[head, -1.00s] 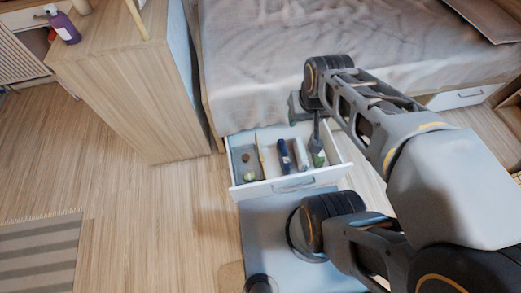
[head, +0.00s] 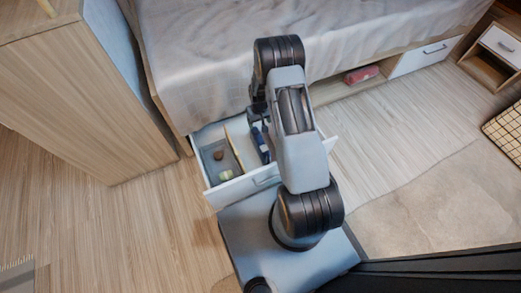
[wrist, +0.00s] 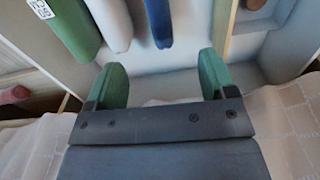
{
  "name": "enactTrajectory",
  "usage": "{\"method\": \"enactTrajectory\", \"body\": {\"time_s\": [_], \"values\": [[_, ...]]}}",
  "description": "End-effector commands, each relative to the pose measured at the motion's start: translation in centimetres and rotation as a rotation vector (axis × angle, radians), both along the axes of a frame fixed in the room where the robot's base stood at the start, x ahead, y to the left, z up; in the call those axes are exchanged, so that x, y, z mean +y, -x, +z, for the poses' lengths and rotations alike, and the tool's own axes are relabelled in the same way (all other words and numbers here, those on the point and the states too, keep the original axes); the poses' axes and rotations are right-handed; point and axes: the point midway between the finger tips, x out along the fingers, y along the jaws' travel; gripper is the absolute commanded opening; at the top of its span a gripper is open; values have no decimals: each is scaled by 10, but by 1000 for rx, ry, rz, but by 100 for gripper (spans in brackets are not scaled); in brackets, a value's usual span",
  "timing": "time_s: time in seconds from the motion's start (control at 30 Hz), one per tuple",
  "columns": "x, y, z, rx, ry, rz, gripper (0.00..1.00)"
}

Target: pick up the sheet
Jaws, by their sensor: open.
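The sheet (head: 200,55) is a pale grey, wrinkled cover spread over the bed, its edge hanging above the open drawer. Its patterned cloth also shows in the wrist view (wrist: 293,125), on both sides of my gripper. My gripper (wrist: 160,82) is open, with two green fingertips apart and nothing visible between them. The fingertips point over the drawer's inside. In the head view my gripper is near the bed's front edge, largely hidden by my arm. Whether it touches the sheet I cannot tell.
The white open drawer (head: 213,199) holds a blue bottle (head: 262,146), a divider and small items. A green bottle (wrist: 72,28) lies near my gripper. A wooden cabinet (head: 75,95) stands left. A red item (head: 361,74) lies under the bed.

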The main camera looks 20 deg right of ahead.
Motion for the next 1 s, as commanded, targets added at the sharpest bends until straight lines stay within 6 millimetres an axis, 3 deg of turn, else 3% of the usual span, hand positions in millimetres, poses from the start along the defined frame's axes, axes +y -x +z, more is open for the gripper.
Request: {"method": "enactTrajectory", "body": {"time_s": [0.03,0.5,1.0], "values": [[-2,1,-18,7,-1,-2,78],[-6,4,-107,16,-4,-5,78],[-6,5,-140,15,-4,-5,78]]}}
